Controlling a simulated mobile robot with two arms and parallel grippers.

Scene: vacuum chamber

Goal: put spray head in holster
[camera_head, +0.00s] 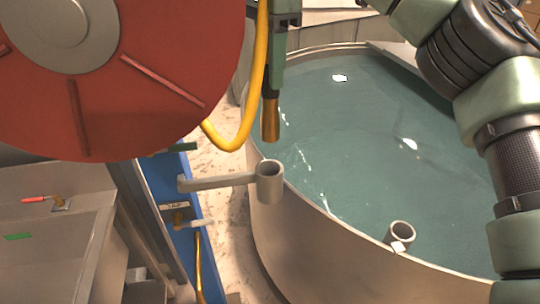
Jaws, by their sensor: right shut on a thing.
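The spray head (271,118) hangs nozzle down at top centre, with a brass tip, a dark collar and a green body above it. My right gripper (275,14) is at the top edge, only partly in view, shut on the spray head's upper part. The likely holster, a grey ring cup (268,183) on a horizontal arm, stands below the brass tip. The tip is above the cup and apart from it. A second grey cup (400,236) sits at the tank's near rim. My left gripper is not in view.
A yellow hose (236,139) loops beside the spray head. A large red reel (120,95) fills the upper left. A round tank (300,245) of greenish water lies to the right. A blue panel (170,200) and a grey basin (50,250) are at left.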

